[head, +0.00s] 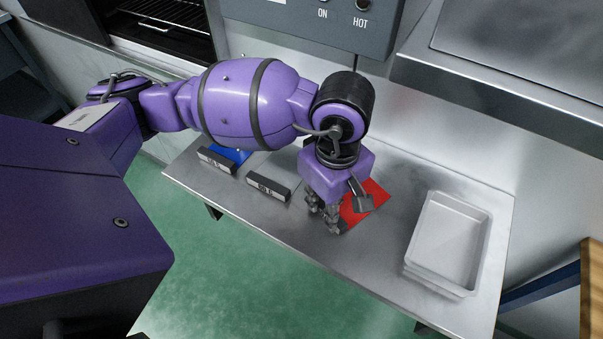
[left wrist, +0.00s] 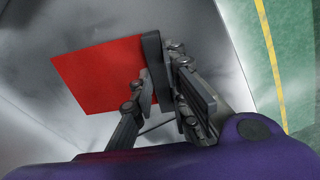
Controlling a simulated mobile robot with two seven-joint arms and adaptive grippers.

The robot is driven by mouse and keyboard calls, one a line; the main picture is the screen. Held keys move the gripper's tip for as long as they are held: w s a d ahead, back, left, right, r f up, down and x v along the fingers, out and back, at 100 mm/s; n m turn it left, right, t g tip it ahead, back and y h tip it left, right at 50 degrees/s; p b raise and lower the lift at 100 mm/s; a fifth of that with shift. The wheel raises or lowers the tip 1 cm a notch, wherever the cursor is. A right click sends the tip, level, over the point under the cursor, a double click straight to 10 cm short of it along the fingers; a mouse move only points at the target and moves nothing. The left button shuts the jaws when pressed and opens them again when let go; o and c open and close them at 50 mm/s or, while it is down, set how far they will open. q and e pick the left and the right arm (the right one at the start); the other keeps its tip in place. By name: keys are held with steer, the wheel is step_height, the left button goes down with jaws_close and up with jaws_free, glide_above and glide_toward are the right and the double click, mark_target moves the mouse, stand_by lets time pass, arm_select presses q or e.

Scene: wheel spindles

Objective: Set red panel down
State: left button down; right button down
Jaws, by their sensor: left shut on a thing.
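The red panel (head: 374,194) is a flat red square at the middle of the steel table (head: 310,240) in the head view, partly hidden by my left gripper (head: 335,218). The left gripper points down and is shut on the panel's edge. In the left wrist view the red panel (left wrist: 98,75) spreads to the left of the fingers of my left gripper (left wrist: 157,75). The panel is at or close above the tabletop; I cannot tell whether it touches. My right gripper is not in view.
Two dark label blocks (head: 216,160) (head: 268,188) stand on the table left of the gripper, with a blue piece (head: 236,155) behind one. A pale empty tray (head: 450,245) is at the right. A control box (head: 310,22) is on the wall behind. Bare table lies between panel and tray.

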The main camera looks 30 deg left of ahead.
arm_select(q)
steer(key=shift+f, duration=0.15)
steer(key=c, duration=1.7)
jaws_free()
step_height(320, 180, up, 12)
steer(key=shift+r, duration=0.25)
